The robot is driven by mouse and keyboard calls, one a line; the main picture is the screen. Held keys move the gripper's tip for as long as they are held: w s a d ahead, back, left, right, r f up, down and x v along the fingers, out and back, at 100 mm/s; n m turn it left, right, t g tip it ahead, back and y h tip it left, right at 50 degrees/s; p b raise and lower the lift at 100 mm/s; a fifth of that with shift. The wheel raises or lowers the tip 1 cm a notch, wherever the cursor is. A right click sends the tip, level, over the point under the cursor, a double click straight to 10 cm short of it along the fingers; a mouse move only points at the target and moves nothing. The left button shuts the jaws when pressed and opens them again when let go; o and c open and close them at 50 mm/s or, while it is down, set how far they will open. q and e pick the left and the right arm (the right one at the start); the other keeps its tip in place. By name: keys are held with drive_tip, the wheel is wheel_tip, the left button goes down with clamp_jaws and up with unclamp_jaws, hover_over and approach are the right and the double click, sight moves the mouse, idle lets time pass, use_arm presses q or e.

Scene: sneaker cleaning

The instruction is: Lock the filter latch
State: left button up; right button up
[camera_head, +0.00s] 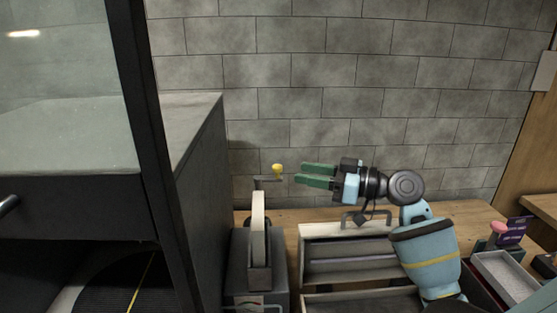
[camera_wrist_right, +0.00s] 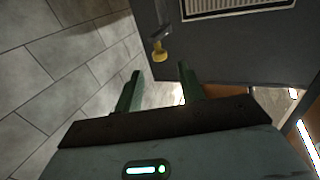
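A latch with a yellow knob (camera_head: 278,169) stands above the back of a dark grey machine (camera_head: 240,265). In the right wrist view the yellow knob (camera_wrist_right: 160,50) hangs from a short metal arm beside a dark panel. My right gripper (camera_head: 300,173) is just right of the knob, its green fingers pointing left toward it. In the right wrist view the gripper (camera_wrist_right: 160,69) is open and empty, with the knob just beyond the fingertips, apart from them. My left gripper is out of view.
A large dark cabinet (camera_head: 195,170) with a glass front stands at left. A wooden crate (camera_head: 345,230) sits below my right arm, and a tray (camera_head: 505,275) lies at right. A tiled wall (camera_head: 400,100) is behind. A pale grille (camera_wrist_right: 238,8) shows on the panel.

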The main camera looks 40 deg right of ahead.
sight(277, 166)
drive_tip(key=shift+r, duration=0.1)
drive_tip(key=shift+a, duration=0.1)
drive_tip(key=p+x, duration=0.1)
drive_tip(key=x, duration=0.5)
drive_tip(key=shift+w+a+r+p, duration=0.1)
drive_tip(key=shift+w+r+p, duration=0.1)
drive_tip(key=shift+p, duration=0.1)
drive_tip(key=shift+w+a+f, duration=0.2)
drive_tip(key=shift+w+a, duration=0.15)
drive_tip(key=shift+w, duration=0.15)
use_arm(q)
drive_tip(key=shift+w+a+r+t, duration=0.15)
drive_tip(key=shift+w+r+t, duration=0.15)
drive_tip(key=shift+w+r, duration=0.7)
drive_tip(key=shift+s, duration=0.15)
